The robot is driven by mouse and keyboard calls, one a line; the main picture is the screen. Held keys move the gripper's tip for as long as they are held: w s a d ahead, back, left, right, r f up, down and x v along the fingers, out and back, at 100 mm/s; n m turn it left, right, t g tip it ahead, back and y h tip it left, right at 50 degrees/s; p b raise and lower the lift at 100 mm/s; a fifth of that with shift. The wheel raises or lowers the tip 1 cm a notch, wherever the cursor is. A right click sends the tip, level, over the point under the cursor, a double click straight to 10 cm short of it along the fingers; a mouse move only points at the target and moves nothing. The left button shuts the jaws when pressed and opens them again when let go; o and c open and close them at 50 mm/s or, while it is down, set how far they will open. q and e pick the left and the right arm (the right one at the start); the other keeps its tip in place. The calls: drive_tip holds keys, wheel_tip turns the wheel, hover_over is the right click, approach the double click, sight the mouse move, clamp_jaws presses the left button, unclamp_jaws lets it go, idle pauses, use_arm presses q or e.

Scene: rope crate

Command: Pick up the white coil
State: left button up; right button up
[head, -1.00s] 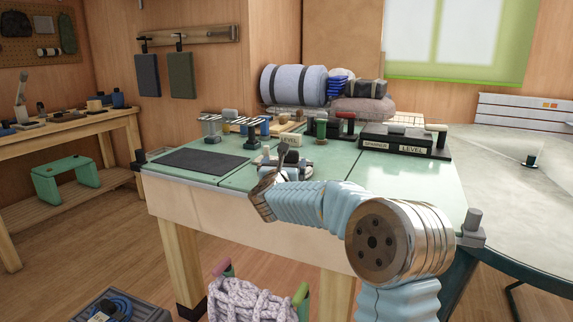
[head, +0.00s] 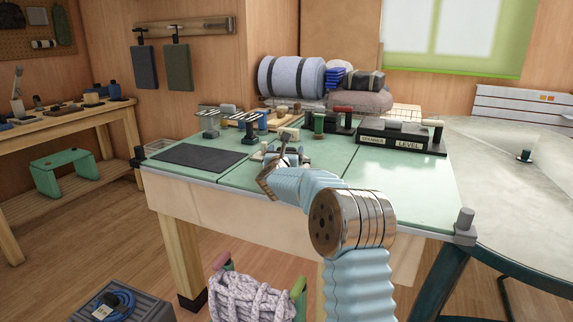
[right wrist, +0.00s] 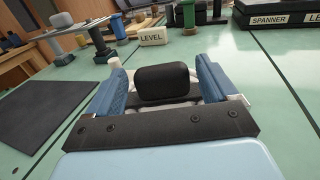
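A pale, whitish-lavender rope (head: 252,298) shows at the bottom of the head view, in front of the table and cut off by the frame; I cannot tell whether it is the white coil or a woven cover. No other white coil shows. My right gripper (head: 284,154) is over the green table, well above and behind that rope. In the right wrist view its two blue fingers (right wrist: 162,68) stand apart, with a dark rounded block (right wrist: 163,83) between them. Gaps show on both sides of the block. My left gripper is not in view.
A grey crate (head: 73,308) at bottom left holds a blue coil (head: 116,301) with a pale tag. The green table (head: 400,182) carries a dark mat (head: 200,157), several small stands and a rack labelled SPANNER and LEVEL (head: 404,136). Wooden floor is open at left.

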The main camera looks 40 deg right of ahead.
drive_tip(key=c, duration=0.9)
drive_tip(key=shift+c, duration=1.3)
drive_tip(key=shift+r, duration=0.15)
